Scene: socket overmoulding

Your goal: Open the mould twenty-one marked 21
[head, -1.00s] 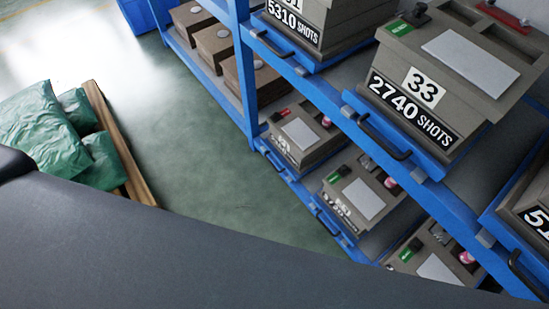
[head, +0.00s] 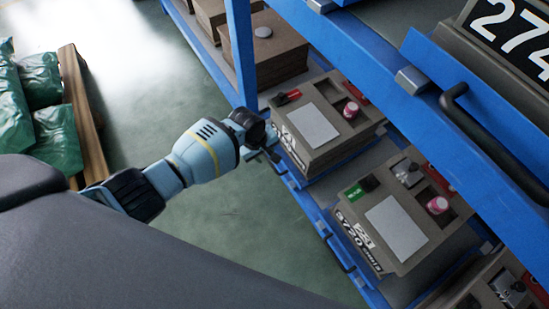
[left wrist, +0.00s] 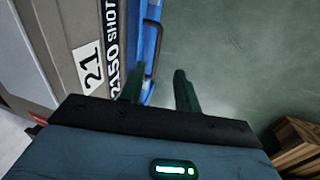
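The mould marked 21 (left wrist: 85,60) fills the upper left of the left wrist view; its label also reads 2150 shots. In the head view a mould with a red tag (head: 318,125) sits on the lower shelf beside my left gripper (head: 268,153), its number not readable there. My left gripper, also in the left wrist view (left wrist: 158,90), has its fingers apart with nothing between them. The dark handle (left wrist: 153,45) on the blue tray edge lies ahead of the fingers, in line with the gap. My right gripper is not in view.
A mould with a green tag (head: 395,215) sits to the right on the lower shelf. The upper blue shelf (head: 375,75) overhangs, with a handle (head: 500,150). Green sacks (head: 55,135) and a wooden pallet (head: 85,115) stand at left. The floor (head: 230,225) between is clear.

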